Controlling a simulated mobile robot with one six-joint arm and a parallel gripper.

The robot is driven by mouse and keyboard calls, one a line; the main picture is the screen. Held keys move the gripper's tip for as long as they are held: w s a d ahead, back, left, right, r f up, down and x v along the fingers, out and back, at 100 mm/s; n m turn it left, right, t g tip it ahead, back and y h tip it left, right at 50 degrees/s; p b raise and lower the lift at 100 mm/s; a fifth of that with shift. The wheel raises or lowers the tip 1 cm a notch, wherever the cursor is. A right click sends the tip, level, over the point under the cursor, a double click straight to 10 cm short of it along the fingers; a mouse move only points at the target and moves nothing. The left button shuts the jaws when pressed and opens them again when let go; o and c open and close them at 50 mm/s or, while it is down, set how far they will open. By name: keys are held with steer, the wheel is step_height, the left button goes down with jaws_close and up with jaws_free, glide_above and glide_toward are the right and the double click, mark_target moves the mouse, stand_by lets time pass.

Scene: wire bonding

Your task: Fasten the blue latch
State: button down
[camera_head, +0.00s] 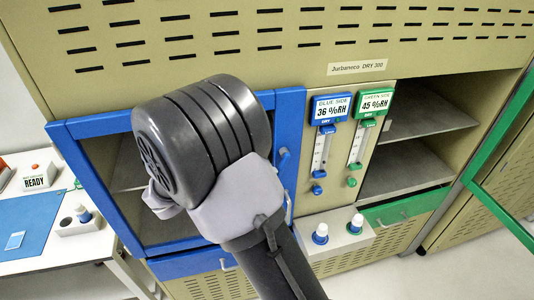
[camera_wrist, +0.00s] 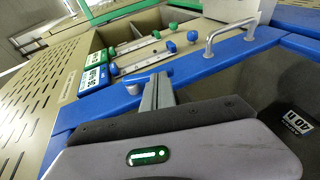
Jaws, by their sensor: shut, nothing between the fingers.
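The blue latch (camera_head: 283,158) is a small blue lever on the right side of the blue door frame (camera_head: 90,190), which looks closed against the cabinet. In the wrist view a blue knob-like part (camera_wrist: 131,86), which appears to be the latch, stands just left of my fingertips. My gripper (camera_wrist: 158,82) is shut and empty, its narrow grey fingers over the blue frame close beside that part. I cannot tell whether they touch. In the head view my arm covers the middle of the door and hides my fingers. How far the latch is turned is unclear.
A metal handle (camera_head: 289,207) is below the latch; it also shows in the wrist view (camera_wrist: 230,36). Right of the latch are humidity displays (camera_head: 332,107) and sliders (camera_head: 320,155). A ledge (camera_head: 336,243) holds two small bottles. The green door (camera_head: 495,200) stands open at right.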

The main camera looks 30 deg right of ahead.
steer(key=shift+s+d+f+h, duration=0.2)
steer(key=shift+d+f+h, duration=0.2)
steer(key=shift+d+f, duration=0.3)
steer(key=shift+f+b, duration=0.1)
steer(key=shift+b, duration=0.2)
steer(key=f+p+v, duration=0.2)
steer(key=v, duration=1.1)
steer(key=shift+w+a+f+p, duration=0.25)
steer(key=shift+w+a+p, duration=0.05)
steer(key=shift+w+a, duration=0.25)
